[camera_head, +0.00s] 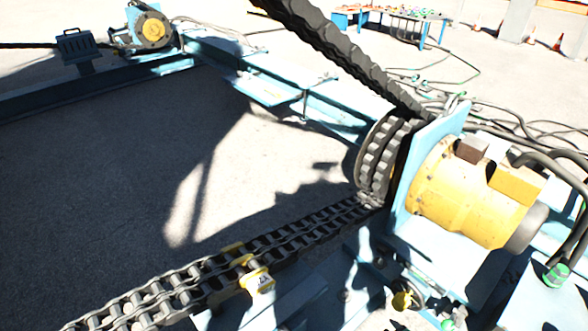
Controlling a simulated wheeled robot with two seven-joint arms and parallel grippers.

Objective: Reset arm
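No gripper or arm of mine shows in the head view. A heavy double-row chain (215,273) runs from the lower left to a toothed sprocket (383,158) right of the middle. A thick dark chain (340,52) slopes from the top of the picture down to the same sprocket. A yellow motor (464,192) is mounted on a light blue plate beside the sprocket. A small yellow fitting (257,280) sits at the lower chain's near side.
A light blue frame (290,93) crosses the back. A second yellow drive (152,29) stands at the upper left. Dark cables (532,130) lie at the right. A blue table (390,14) stands far back. The shaded floor (110,165) inside the frame is bare.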

